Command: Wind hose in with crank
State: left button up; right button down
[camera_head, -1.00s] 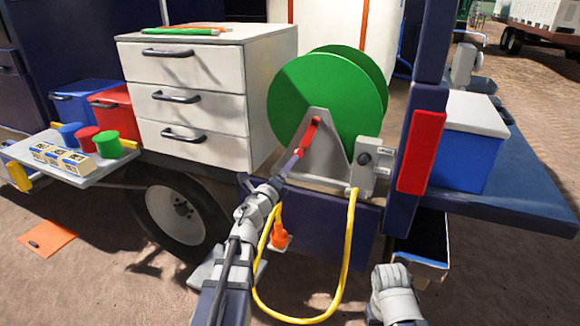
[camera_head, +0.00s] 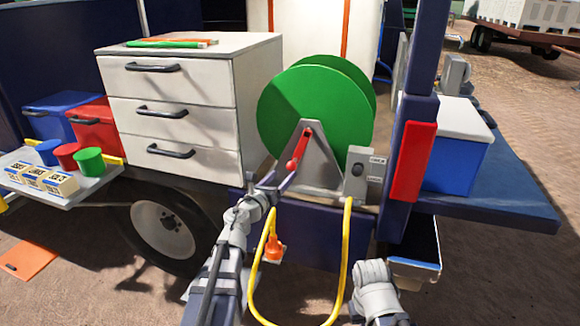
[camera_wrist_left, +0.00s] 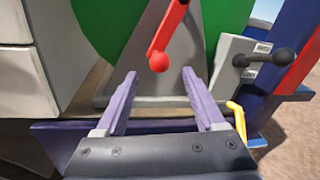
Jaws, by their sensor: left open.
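The green hose reel (camera_head: 310,115) stands on a grey triangular bracket (camera_head: 322,165). Its red crank (camera_head: 301,150) hangs down and to the left, with a round red knob at its lower end. The yellow hose (camera_head: 344,260) hangs in a loop below the reel. My left gripper (camera_head: 285,180) is just below the knob. In the left wrist view my left gripper (camera_wrist_left: 162,95) is open, its two purple fingers apart. The crank knob (camera_wrist_left: 159,62) shows between and beyond the fingertips, not gripped. My right arm shows at the lower right, its fingers out of sight.
A grey box with a black lever (camera_head: 360,172) stands right of the bracket. A white drawer cabinet (camera_head: 185,100) is left of the reel. A red panel (camera_head: 413,160) is on the post at right.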

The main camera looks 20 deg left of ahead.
aim_at(289, 169)
pick_arm(q)
jog(key=x, duration=0.7)
jog(key=shift+a, duration=0.1)
grip_shut()
dwell(0.4)
dwell(0.8)
